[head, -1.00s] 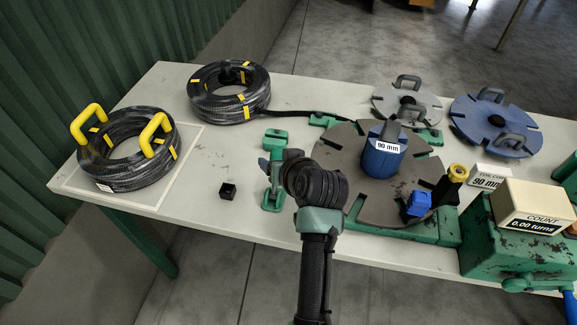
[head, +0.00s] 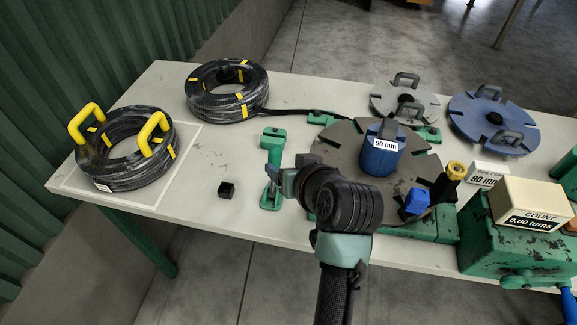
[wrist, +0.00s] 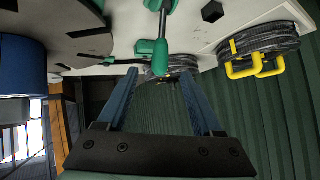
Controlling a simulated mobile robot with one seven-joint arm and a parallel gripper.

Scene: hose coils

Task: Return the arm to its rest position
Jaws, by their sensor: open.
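My gripper (wrist: 158,78) is open in the wrist view, with its two blue fingers spread and nothing between them. In the head view my arm reaches over the table's front edge, and the gripper end (head: 288,184) is beside a green stand with a bar (head: 272,168). The arm's dark wrist joint partly covers the round slotted grey plate (head: 330,150). The fingertips are hard to make out in the head view. Whether the gripper touches the stand cannot be told there.
A hose coil with yellow handles (head: 125,172) lies on the left mat; another coil (head: 228,105) lies behind. A blue 90 mm core (head: 381,158) stands on the plate. A green machine with a counter box (head: 535,205) is at right. A small black cube (head: 227,190) lies front left.

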